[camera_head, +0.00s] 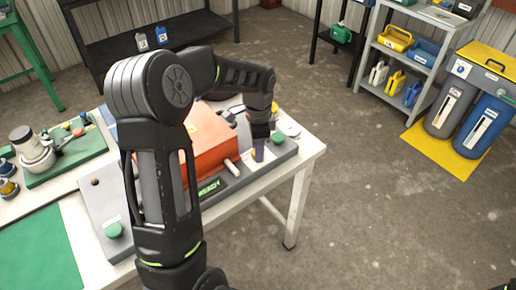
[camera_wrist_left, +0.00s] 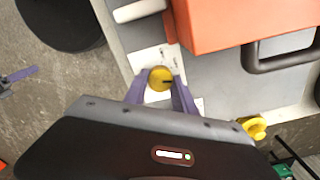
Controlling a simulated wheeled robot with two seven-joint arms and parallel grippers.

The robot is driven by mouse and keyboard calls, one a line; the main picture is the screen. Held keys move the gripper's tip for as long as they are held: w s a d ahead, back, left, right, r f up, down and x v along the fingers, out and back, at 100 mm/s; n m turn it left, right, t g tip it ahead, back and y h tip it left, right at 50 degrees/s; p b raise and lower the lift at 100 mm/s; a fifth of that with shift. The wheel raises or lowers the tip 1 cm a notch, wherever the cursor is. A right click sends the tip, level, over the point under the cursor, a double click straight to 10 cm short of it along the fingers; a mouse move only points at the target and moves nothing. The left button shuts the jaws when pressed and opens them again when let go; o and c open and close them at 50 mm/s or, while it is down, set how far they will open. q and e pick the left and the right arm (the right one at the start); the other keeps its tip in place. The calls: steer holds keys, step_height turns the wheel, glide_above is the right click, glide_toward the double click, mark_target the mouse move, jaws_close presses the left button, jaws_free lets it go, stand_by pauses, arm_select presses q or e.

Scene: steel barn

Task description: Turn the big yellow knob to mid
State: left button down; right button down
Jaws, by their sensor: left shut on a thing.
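The yellow round knob (camera_wrist_left: 160,76) sits on a white label plate of the grey machine panel, with a short dark mark on its face towards the right. My left gripper (camera_head: 259,153) reaches down to the panel's right end in the head view. In the left wrist view its purple fingers (camera_wrist_left: 160,90) stand on both sides of the knob, shut on it. The gripper body hides the lower part of the panel. A purple fingertip, seemingly of my right gripper (camera_wrist_left: 16,76), shows at the left edge of the left wrist view; its opening is unclear.
An orange housing (camera_head: 210,140) with a dark handle (camera_wrist_left: 280,55) stands beside the knob. Green buttons (camera_head: 114,230) and a lit READY display (camera_head: 209,188) are on the panel.

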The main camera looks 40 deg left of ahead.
arm_select(q)
steer(key=shift+m, duration=0.5)
steer(key=c, duration=1)
jaws_free()
steer(key=shift+r, duration=0.1)
step_height(320, 180, up, 8)
steer(key=shift+f+b, duration=0.15)
steer(key=shift+b, duration=0.3)
